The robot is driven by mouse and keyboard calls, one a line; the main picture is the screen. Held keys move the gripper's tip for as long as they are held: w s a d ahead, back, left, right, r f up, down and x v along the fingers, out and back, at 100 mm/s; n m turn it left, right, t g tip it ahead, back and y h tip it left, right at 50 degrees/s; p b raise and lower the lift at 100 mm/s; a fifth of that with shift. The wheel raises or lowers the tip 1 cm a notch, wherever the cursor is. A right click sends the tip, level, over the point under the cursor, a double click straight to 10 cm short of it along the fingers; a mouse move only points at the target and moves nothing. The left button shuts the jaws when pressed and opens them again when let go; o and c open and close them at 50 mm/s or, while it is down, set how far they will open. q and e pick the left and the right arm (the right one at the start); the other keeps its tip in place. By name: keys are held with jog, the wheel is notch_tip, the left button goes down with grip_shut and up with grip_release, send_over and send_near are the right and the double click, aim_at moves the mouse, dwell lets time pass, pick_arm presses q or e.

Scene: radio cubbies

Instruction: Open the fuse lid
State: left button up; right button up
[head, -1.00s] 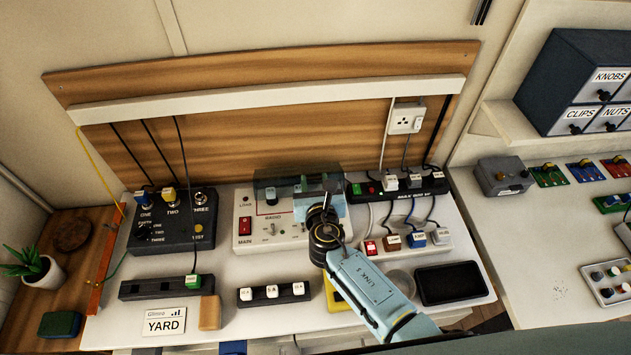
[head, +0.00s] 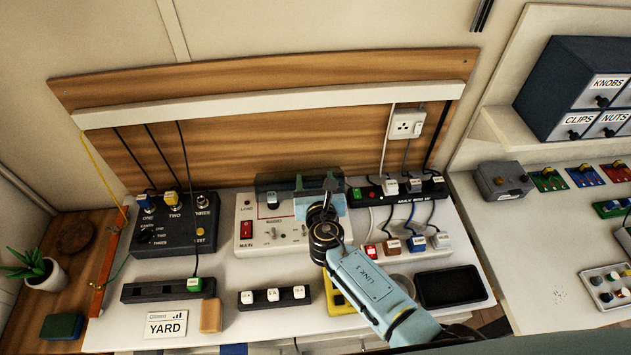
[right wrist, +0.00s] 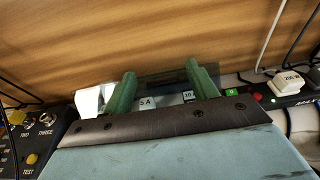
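The fuse lid (head: 288,183) is a dark see-through cover at the back of the white radio box (head: 240,238). It looks raised, but its exact angle is hard to tell. My right gripper (head: 324,190) is over the right part of the box, at the lid, and hides part of it. In the right wrist view its two green fingers (right wrist: 163,88) are apart, with the lid (right wrist: 170,80) just beyond and between them. I cannot tell whether they touch it. White fuse labels, one reading 5 A (right wrist: 148,103), show between the fingers. My left gripper is not in view.
A black switch box (head: 175,235) stands left of the radio box. A black power strip (head: 400,190) with plugs and cables is close on the right. A strip of white fuses (head: 273,297) and a yellow item (head: 338,302) lie in front.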

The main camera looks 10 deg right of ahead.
jog(key=shift+s+f, duration=0.1)
jog(key=shift+s, duration=0.2)
jog(key=p+v, duration=0.2)
jog(key=v, duration=1.1)
